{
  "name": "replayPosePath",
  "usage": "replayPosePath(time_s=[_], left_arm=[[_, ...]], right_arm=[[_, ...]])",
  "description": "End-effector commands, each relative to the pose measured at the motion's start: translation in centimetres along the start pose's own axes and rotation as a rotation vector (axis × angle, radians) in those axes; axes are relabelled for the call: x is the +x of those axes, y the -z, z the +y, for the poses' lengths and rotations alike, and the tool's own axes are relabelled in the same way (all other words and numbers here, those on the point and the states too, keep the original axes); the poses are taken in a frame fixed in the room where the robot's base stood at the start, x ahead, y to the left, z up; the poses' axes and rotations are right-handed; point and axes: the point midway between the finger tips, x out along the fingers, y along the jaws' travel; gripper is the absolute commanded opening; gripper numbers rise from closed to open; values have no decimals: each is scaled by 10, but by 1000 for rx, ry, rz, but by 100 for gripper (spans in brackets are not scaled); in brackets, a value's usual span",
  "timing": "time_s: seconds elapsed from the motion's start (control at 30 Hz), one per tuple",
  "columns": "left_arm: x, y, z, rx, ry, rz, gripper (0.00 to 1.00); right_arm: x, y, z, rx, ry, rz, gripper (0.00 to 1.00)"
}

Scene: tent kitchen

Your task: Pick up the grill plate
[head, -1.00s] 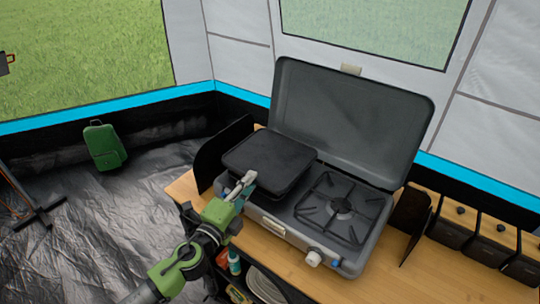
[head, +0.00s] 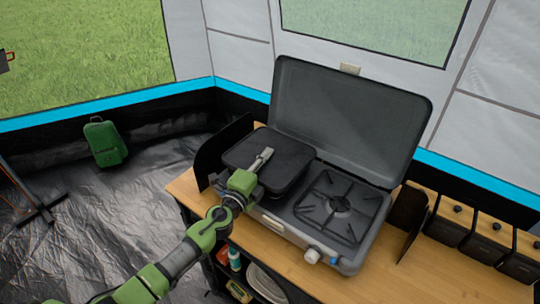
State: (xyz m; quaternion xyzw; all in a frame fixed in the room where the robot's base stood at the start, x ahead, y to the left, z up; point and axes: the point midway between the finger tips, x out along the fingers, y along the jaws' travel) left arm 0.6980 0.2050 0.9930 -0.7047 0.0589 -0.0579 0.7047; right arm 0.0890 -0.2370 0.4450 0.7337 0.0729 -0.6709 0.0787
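The grill plate (head: 290,156) is a flat black square plate on the left side of the grey camping stove (head: 285,226). The stove's lid stands open behind it. My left gripper (head: 265,154) is above or on the front left part of the plate, its fingers pointing away toward the back. I cannot tell whether the fingers touch the plate, and the gap between them is not clear from this angle. My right gripper is not in view.
An open burner (head: 341,204) is right of the plate. Dark upright side panels (head: 222,149) flank the stove. Several black boxes with wooden lids (head: 487,239) stand at the right. Bare wooden counter (head: 258,240) lies in front. A green bag (head: 105,142) is on the floor.

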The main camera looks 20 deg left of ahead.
Motion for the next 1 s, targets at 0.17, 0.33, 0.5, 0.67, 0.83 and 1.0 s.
replayPosePath(time_s=[0.17, 0.33, 0.5, 0.67, 0.83, 1.0], left_arm=[[0, 0, 0, 0, 0, 0, 17], [0, 0, 0, 0, 0, 0, 0], [1, 0, -3, 0, 5, -1, 0], [1, -1, -4, 0, 5, -1, 0], [1, -1, -11, 1, 6, 0, 0], [1, -1, -28, 2, 7, 1, 0]], right_arm=[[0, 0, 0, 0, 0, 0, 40], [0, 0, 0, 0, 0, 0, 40], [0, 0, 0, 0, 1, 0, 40], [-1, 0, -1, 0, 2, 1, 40], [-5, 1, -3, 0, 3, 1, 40], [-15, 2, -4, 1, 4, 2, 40]])
